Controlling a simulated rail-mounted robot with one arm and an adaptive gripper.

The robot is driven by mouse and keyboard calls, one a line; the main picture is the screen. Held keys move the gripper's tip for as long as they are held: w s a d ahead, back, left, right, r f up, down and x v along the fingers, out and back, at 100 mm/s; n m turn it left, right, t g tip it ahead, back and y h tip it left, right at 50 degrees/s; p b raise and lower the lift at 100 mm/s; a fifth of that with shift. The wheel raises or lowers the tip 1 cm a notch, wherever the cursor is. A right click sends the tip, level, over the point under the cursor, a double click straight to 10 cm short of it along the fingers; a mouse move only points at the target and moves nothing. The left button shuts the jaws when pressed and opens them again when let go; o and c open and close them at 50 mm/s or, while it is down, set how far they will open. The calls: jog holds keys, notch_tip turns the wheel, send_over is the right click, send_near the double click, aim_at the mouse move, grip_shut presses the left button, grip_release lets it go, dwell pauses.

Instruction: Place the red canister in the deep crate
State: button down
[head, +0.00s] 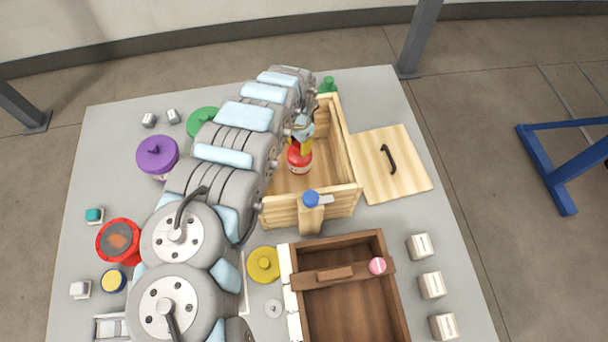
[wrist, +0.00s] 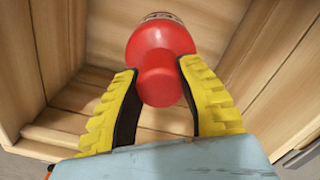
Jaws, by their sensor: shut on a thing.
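The red canister (head: 299,161) hangs over or inside the light wooden deep crate (head: 346,146). My gripper (head: 302,143) is shut on its top, seen from behind my arm. In the wrist view, the yellow ridged fingers of my gripper (wrist: 159,95) press on both sides of the canister's narrow red neck, and the wider red body (wrist: 160,45) lies beyond them. The crate's plank walls (wrist: 62,35) surround the canister in that view. I cannot tell whether the canister's base touches the crate floor. My arm hides the crate's left side in the head view.
A wooden lid with a black handle (head: 388,160) lies right of the crate. A blue-topped latch (head: 311,200) stands at its front wall. A dark brown box (head: 345,310) is in front. A green item (head: 328,84) is behind; a purple canister (head: 157,155) is left.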

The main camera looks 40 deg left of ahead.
aim_at(299, 156)
jog(key=shift+f+b, duration=1)
jog(key=shift+f, duration=2.3)
jog(key=shift+f+b, duration=0.85)
jog(key=shift+f, duration=0.8)
jog(key=c, duration=0.8)
grip_release()
jog(key=shift+o, duration=0.2)
jog(key=shift+a+r+p, duration=0.15)
jog(key=shift+r+p, duration=0.85)
jog(key=shift+r, duration=1)
jog(key=shift+w+r+p, duration=0.1)
jog(key=shift+r+p, duration=0.95)
jog(key=shift+r, duration=3.05)
